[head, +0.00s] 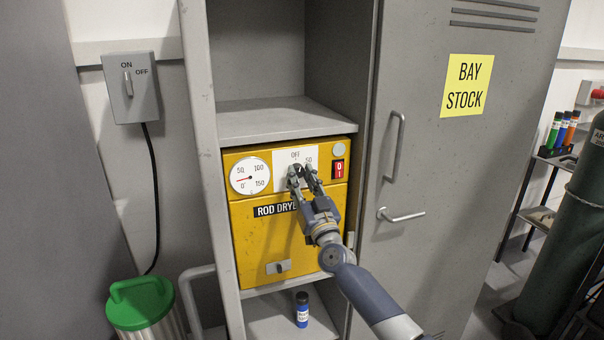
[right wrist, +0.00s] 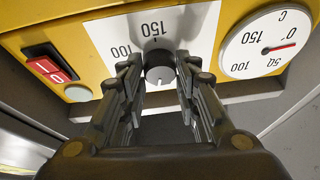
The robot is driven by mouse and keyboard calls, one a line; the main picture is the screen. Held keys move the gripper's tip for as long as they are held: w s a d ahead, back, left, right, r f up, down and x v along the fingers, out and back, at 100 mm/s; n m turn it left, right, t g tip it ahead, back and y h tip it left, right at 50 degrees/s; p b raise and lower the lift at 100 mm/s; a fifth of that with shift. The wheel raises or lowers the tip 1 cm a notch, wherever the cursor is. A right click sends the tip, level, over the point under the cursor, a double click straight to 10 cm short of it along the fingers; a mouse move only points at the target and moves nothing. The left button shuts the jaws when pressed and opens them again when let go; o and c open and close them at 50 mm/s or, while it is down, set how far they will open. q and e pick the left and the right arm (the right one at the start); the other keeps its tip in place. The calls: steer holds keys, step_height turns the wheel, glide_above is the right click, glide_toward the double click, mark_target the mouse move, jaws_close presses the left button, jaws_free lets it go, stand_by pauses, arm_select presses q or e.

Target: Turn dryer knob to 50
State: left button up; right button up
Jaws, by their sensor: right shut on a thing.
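The rod dryer (head: 240,218) is a yellow box on a shelf in the open locker. Its round dark knob (right wrist: 160,74) sits on a white plate (head: 283,157) marked OFF at the top and 50 to the upper right. My right gripper (head: 300,173) is shut on the knob, one finger on each side. The right wrist view is upside down and shows 100 and 150 on the plate. There the knob's white mark points down, away from 150, toward the OFF side. The OFF and 50 marks are hidden in that view. My left gripper is not in view.
A round gauge (head: 250,176) is left of the knob, its red needle near 0. A red switch (head: 338,169) is on the right. The locker door (head: 460,150) stands at the right. A blue bottle (head: 302,309) is on the shelf below.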

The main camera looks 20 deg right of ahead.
steer(key=m+h+p, duration=0.1)
steer(key=m, duration=0.1)
steer(key=m+h+p, duration=0.1)
steer(key=m, duration=0.1)
steer(key=m+h+p, duration=0.1)
steer(key=m, duration=0.2)
steer(key=shift+a+r+h, duration=0.15)
steer(key=shift+a+h, duration=0.1)
steer(key=shift+h, duration=0.05)
steer(key=shift+a+m+g+h+p, duration=0.1)
steer(key=shift+m+g+h+p, duration=0.55)
steer(key=shift+m, duration=0.8)
steer(key=shift+m+g+h+p, duration=0.25)
steer(key=shift+m+h+p, duration=0.5)
steer(key=shift+m+p, duration=0.5)
steer(key=shift+m, duration=0.4)
steer(key=o, duration=1.1)
steer(key=shift+c, duration=0.2)
